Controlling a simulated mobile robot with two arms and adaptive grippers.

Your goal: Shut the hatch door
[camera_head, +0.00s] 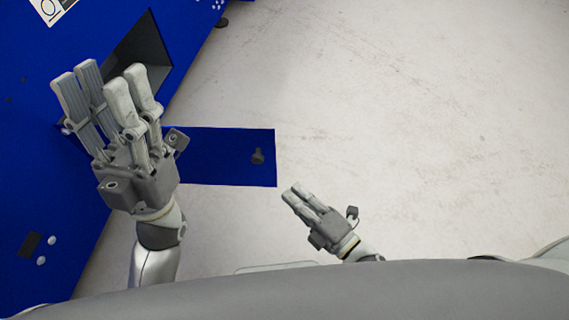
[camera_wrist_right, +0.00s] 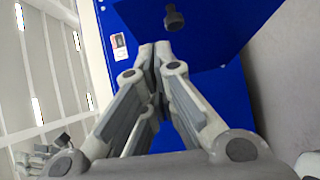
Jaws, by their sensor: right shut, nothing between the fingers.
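The blue hatch door (camera_head: 228,150) stands swung out from the blue machine in the head view, with a dark knob (camera_head: 257,156) near its free end. The dark hatch opening (camera_head: 145,55) in the machine is uncovered. My left gripper (camera_head: 108,82) is open in front of the machine, beside the opening and the door's hinge side. My right gripper (camera_head: 294,190) is shut and empty, just below the door's free corner. In the right wrist view the door (camera_wrist_right: 215,25) and its knob (camera_wrist_right: 174,19) lie beyond my shut right fingertips (camera_wrist_right: 154,48). I see no contact there.
The blue machine (camera_head: 40,150) fills the left side of the head view, with white buttons (camera_head: 47,250) low on its face. The pale floor (camera_head: 420,120) to the right is clear. A small label (camera_wrist_right: 119,44) shows on the machine in the right wrist view.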

